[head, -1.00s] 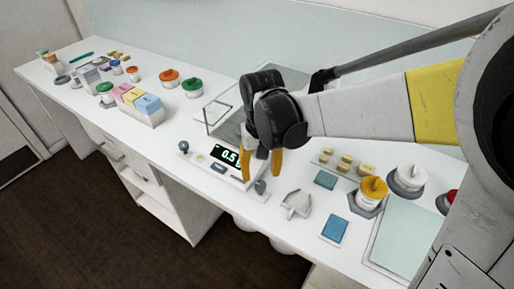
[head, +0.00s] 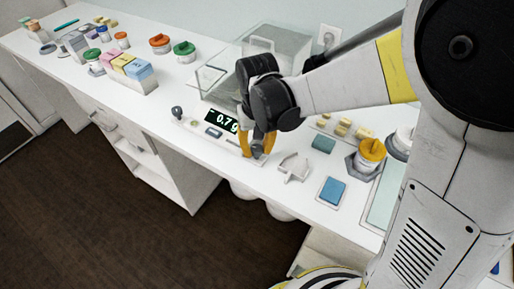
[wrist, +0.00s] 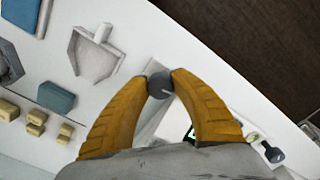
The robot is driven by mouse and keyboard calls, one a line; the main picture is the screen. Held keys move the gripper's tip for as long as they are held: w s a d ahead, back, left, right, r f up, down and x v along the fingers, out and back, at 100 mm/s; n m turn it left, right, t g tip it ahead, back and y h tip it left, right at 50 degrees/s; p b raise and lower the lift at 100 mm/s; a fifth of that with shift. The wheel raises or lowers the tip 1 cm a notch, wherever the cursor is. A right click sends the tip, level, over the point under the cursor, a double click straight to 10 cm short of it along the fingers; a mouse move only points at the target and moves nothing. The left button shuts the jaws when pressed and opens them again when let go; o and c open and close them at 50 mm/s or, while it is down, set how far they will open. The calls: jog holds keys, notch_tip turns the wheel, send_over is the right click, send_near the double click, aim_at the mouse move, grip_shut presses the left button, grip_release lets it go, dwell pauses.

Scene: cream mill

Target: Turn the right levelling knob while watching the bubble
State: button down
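The balance (head: 205,130) stands on the white bench with its lit display (head: 222,121) reading about 0.7 g, partly covered by my gripper. My gripper (head: 258,150) points down at the balance's front right corner. In the wrist view its yellow fingers (wrist: 160,78) close on both sides of the round grey right levelling knob (wrist: 159,86). The left levelling knob (head: 177,112) stands free at the other front corner, and also shows in the wrist view (wrist: 273,153). A small pale round spot, perhaps the bubble level (head: 194,122), is beside the display; its bubble is too small to read.
A white scoop (head: 293,168) lies close right of the knob. Beyond it are a blue pad on a tile (head: 333,190) and an orange-lidded jar (head: 371,152). A clear glass case (head: 275,45) stands behind. The bench's front edge is close.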

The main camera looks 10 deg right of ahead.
aim_at(258, 149)
jog(key=n, duration=0.3)
jog(key=shift+n, duration=0.3)
jog(key=c, duration=1)
grip_release()
jog(key=shift+c, duration=0.2)
notch_tip(258, 149, up, 12)
